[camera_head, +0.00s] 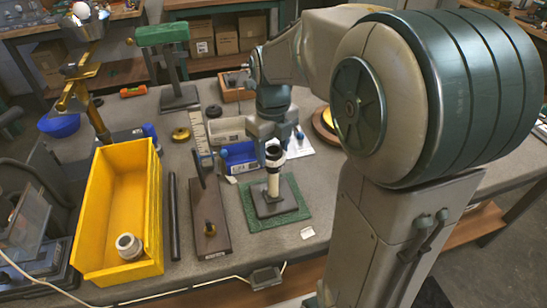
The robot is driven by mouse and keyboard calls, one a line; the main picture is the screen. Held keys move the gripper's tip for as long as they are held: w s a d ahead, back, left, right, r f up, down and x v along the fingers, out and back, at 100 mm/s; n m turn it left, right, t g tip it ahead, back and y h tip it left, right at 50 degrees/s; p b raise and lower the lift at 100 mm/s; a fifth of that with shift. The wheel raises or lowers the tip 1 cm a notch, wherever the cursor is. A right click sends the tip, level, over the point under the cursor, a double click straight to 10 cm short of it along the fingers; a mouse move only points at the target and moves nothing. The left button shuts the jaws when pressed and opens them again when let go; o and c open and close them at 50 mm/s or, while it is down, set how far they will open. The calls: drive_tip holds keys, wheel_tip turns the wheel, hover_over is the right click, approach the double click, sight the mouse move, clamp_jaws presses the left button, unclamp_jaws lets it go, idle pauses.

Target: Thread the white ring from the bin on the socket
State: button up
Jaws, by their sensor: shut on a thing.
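The socket (273,183) is a pale upright post on a dark square base, standing on a green mat (290,216). My gripper (274,148) is just above it, pointing down and shut on a small white ring (275,158) with a dark opening. The ring is at the top of the socket; I cannot tell whether it is around the tip or just above it. The yellow bin (90,215) stands at the left. Another whitish ring-shaped part (129,246) lies at its near end.
A dark board with an upright post (208,215) and a black rod (174,215) lie between bin and mat. A green-topped stand (165,60) is at the back. The bench right of the mat is fairly clear.

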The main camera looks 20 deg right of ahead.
drive_tip(key=shift+s+f+m, duration=0.15)
drive_tip(key=shift+f+m, duration=0.15)
drive_tip(key=shift+m, duration=0.9)
drive_tip(key=shift+a+r+p, duration=0.1)
drive_tip(key=shift+r+p, duration=0.05)
drive_tip(key=shift+p, duration=0.4)
drive_tip(key=shift+m+p, duration=0.4)
drive_tip(key=shift+p, duration=0.45)
drive_tip(key=shift+a+p, duration=0.2)
drive_tip(key=shift+p, duration=1.85)
drive_tip(key=shift+m+p, duration=0.3)
drive_tip(key=shift+p, duration=2)
drive_tip(key=shift+d+p, duration=0.2)
drive_tip(key=shift+p, duration=1.5)
drive_tip(key=shift+d+m+p, duration=0.1)
drive_tip(key=shift+m+p, duration=0.4)
drive_tip(key=shift+m, duration=0.2)
drive_tip(key=shift+w+r+m+p, duration=0.2)
drive_tip(key=shift+m+p, duration=0.4)
drive_tip(key=shift+p, duration=0.35)
